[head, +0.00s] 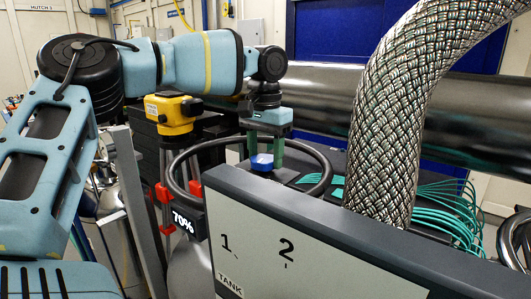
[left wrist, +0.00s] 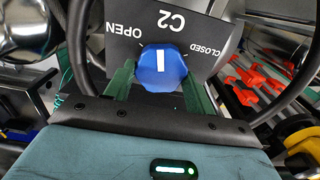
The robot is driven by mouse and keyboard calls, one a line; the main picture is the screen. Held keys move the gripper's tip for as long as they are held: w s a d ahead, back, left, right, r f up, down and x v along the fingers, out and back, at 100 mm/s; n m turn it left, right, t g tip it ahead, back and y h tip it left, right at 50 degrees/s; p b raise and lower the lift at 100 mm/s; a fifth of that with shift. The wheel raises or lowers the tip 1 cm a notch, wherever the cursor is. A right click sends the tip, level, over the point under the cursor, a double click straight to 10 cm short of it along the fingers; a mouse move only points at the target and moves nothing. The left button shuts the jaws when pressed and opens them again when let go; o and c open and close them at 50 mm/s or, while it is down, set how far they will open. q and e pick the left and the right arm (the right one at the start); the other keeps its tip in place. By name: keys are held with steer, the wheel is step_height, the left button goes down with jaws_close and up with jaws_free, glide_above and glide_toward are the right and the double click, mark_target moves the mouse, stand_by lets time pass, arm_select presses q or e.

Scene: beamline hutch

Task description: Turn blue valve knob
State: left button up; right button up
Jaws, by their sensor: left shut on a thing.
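The blue valve knob (head: 262,162) is on a dark panel inside a round black ring in the head view. In the left wrist view the knob (left wrist: 162,68) has a white line that runs nearly up and down in the picture. It sits on a grey plate (left wrist: 128,50) marked C2, OPEN and CLOSED, with the lettering upside down. My left gripper (head: 265,156) reaches down from above. Its green fingers are on either side of the knob and shut on it, as the left wrist view (left wrist: 160,88) also shows. My right gripper is not in view.
A grey-framed tank sign (head: 300,250) stands in front of the knob, with a 70% label beside it. A thick braided hose (head: 395,110) rises on the right. A yellow instrument (head: 172,112) stands at the left, and a dark pipe (head: 320,95) runs behind.

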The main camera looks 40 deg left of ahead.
mark_target(263, 157)
arm_select(q)
steer(key=n, duration=0.4)
steer(key=shift+a+r+n, duration=0.1)
steer(key=shift+n, duration=2.1)
steer(key=o, duration=1)
steer(key=shift+s, duration=0.1)
steer(key=shift+r, duration=3.85)
steer(key=shift+f, duration=0.1)
